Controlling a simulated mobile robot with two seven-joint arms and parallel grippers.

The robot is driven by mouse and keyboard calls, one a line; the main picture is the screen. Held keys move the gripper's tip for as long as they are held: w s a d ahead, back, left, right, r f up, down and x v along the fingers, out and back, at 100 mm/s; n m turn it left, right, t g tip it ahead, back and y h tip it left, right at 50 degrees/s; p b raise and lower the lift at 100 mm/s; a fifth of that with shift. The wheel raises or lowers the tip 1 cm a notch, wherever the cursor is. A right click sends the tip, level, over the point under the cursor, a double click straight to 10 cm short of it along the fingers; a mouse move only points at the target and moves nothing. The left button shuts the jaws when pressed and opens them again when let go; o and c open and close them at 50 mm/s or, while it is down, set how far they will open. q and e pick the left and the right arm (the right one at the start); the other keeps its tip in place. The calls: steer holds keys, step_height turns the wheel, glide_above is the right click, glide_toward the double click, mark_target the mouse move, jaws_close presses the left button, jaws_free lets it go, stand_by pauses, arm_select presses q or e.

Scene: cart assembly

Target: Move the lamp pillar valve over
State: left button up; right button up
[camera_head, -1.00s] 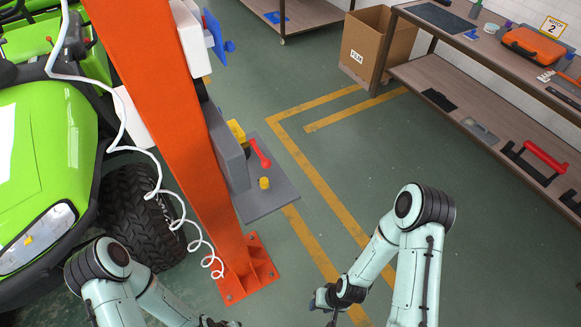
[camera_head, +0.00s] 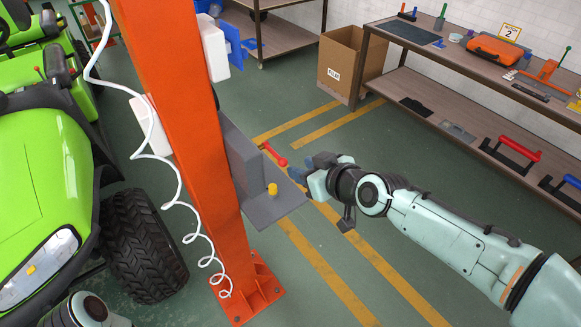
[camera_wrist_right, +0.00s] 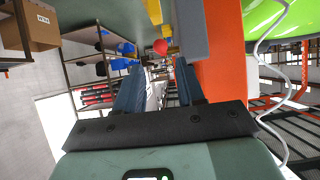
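The orange pillar (camera_head: 185,130) stands upright at the left of centre. A grey bracket with a flat plate (camera_head: 275,208) is fixed to its side. A valve lever with a red handle (camera_head: 274,154) sticks out above the plate, and a yellow knob (camera_head: 272,189) stands on the plate. My right gripper (camera_head: 306,170) is just right of the red handle, with no clear contact. In the right wrist view its two fingers (camera_wrist_right: 158,92) are apart with nothing between them, and the red handle end (camera_wrist_right: 160,46) shows beyond the tips. My left arm shows at bottom left; its gripper is out of view.
A green tractor (camera_head: 45,190) with a black tyre stands left of the pillar. A coiled white hose (camera_head: 190,237) hangs in front of the pillar. A cardboard box (camera_head: 345,65) and a shelved workbench (camera_head: 470,65) stand at the back right. The green floor between is clear.

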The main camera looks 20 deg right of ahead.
mark_target(285, 162)
steer(key=p+x, duration=0.1)
steer(key=x, duration=0.6)
steer(key=shift+w+f, duration=0.1)
steer(key=shift+w, duration=0.1)
steer(key=shift+w+a+f, duration=0.1)
steer(key=shift+w, duration=0.1)
steer(key=c, duration=0.6)
arm_select(q)
steer(key=shift+s+f+b, duration=0.15)
steer(key=shift+f+b, duration=0.1)
steer(key=shift+b, duration=0.5)
arm_select(e)
step_height(285, 162, down, 2)
steer(key=shift+f, duration=0.3)
arm_select(q)
steer(key=shift+s+f+b, duration=0.3)
steer(key=shift+f+b, duration=0.35)
steer(key=shift+f, duration=0.05)
arm_select(e)
steer(key=shift+w+a+f, duration=0.1)
steer(key=shift+w+f, duration=0.1)
steer(key=shift+f, duration=0.25)
steer(key=shift+w+a+f, duration=0.1)
steer(key=shift+w+f, duration=0.05)
steer(key=shift+f, duration=0.35)
